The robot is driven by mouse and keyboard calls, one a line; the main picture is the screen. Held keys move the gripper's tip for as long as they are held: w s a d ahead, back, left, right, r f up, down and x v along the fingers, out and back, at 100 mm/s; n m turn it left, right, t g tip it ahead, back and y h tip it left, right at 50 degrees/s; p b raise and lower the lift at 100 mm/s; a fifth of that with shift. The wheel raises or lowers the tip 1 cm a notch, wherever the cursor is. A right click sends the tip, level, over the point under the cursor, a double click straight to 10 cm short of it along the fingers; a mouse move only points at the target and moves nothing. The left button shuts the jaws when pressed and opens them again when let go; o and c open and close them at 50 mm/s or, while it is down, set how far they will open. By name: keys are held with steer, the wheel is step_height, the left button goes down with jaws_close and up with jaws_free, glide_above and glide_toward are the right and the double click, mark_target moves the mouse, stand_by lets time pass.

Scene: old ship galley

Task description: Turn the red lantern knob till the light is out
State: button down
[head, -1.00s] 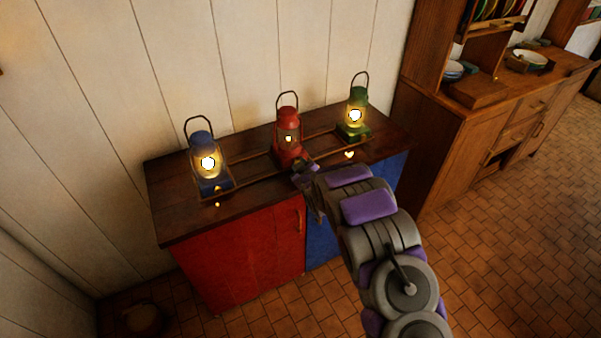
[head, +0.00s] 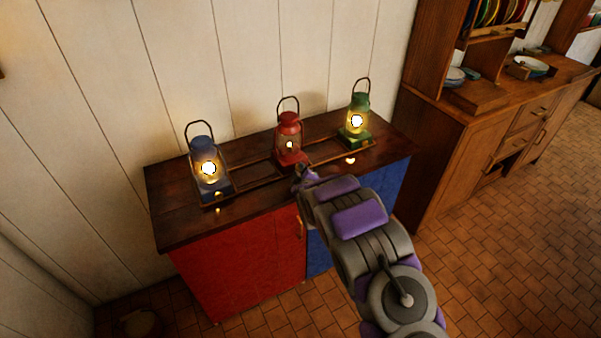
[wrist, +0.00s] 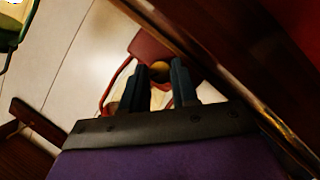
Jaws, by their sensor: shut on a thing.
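The red lantern (head: 289,124) stands upright in the middle of a row of three on the cabinet top. A small, dim yellow glow shows in its glass. My gripper (head: 303,170) is at the front of its base. In the wrist view my gripper (wrist: 161,80) has its two dark fingers on either side of the small brass knob (wrist: 160,70) and is shut on it. The red body of the lantern (wrist: 152,46) shows behind the fingers. The knob's exact turn cannot be told.
A blue lantern (head: 204,150) at left and a green lantern (head: 357,105) at right burn brightly. A low wooden rail (head: 255,179) runs along the lanterns. The cabinet top (head: 180,212) has bare room at its left front. A wooden dresser (head: 440,130) stands at right.

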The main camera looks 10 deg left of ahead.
steer(key=c, duration=0.8)
jaws_free()
steer(key=shift+c, duration=0.2)
steer(key=shift+f, duration=0.1)
steer(key=shift+s+d, duration=0.1)
steer(key=shift+s, duration=0.45)
steer(key=p+v, duration=0.4)
steer(key=v, duration=1.2)
steer(key=shift+r, duration=0.2)
steer(key=shift+c, duration=0.4)
